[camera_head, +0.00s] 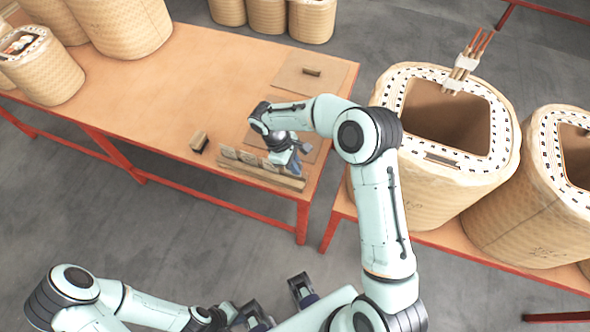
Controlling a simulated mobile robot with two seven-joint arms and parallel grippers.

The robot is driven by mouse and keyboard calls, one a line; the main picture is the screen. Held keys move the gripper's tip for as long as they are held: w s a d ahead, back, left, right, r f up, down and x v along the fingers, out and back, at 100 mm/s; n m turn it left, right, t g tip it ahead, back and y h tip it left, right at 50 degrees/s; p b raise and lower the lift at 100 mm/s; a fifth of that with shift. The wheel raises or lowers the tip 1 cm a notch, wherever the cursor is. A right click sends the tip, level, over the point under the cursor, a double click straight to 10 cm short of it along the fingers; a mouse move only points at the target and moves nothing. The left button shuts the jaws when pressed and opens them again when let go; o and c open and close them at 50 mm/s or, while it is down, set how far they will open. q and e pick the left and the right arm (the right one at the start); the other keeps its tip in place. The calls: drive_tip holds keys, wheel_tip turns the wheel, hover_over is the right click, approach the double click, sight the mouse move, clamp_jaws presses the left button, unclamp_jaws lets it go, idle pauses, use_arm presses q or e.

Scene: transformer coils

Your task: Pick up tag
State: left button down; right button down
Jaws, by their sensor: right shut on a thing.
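A low wooden rack (240,175) stands near the table's front right corner. Several small tags (248,158) stand in a row in it. My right gripper (293,166) reaches down to the right end of the rack and is shut on a tag there. That tag is mostly hidden by the fingers, and I cannot tell whether it is clear of the rack. My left gripper (273,302) is open and empty at the bottom of the view, well in front of the table.
The wooden table (165,90) has a wide clear middle. A small block (199,141) lies left of the rack. A flat board with a dark handle (312,72) lies behind. Large wrapped coils (440,185) stand close on the right; others (40,70) stand at the back left.

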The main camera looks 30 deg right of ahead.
wheel_tip(320, 180, up, 16)
drive_tip(key=p, duration=0.1)
drive_tip(key=shift+f, duration=0.1)
idle(0.9)
